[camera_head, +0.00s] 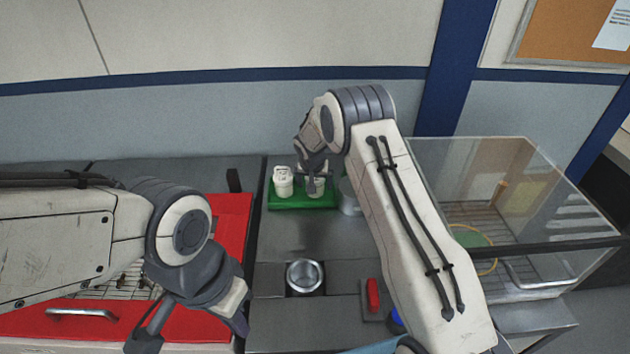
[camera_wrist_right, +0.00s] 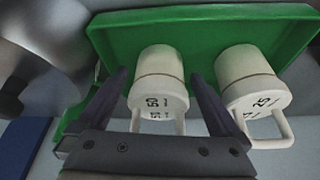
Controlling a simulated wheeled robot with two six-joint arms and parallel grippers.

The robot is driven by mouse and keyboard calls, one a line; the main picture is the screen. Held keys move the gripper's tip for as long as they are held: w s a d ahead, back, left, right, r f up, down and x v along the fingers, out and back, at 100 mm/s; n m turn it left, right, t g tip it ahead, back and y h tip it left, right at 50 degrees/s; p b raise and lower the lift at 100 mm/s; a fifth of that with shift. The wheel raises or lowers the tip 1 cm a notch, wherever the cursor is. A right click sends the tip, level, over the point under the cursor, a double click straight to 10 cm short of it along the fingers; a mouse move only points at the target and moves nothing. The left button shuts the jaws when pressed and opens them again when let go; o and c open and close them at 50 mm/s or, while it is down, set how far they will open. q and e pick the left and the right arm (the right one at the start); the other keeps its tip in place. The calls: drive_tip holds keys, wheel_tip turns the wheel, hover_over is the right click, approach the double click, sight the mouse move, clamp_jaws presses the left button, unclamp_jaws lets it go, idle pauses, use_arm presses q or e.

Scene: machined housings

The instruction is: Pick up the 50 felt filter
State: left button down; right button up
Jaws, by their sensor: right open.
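The 50 felt filter (camera_wrist_right: 158,75) is a cream cylinder with a loop handle, marked 50, on a green tray (camera_wrist_right: 110,32). In the head view it is mostly hidden behind my right gripper (camera_head: 316,182). In the right wrist view my right gripper (camera_wrist_right: 162,95) is open, with one finger on each side of the 50 filter. The fingers look apart from it, though I cannot tell exactly how close they are. My left gripper (camera_head: 192,328) hangs over the red unit at the lower left, with its fingers apart and nothing seen between them.
A similar filter marked 25 (camera_wrist_right: 252,80) stands beside the right finger; it also shows in the head view (camera_head: 283,183). A metal cup (camera_head: 304,277), a red object (camera_head: 373,295) and a clear-walled box (camera_head: 525,185) stand nearby. The grey counter before the tray is clear.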

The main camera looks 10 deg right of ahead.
drive_tip(key=shift+f, duration=0.1)
drive_tip(key=shift+c, duration=0.3)
drive_tip(key=c, duration=1.2)
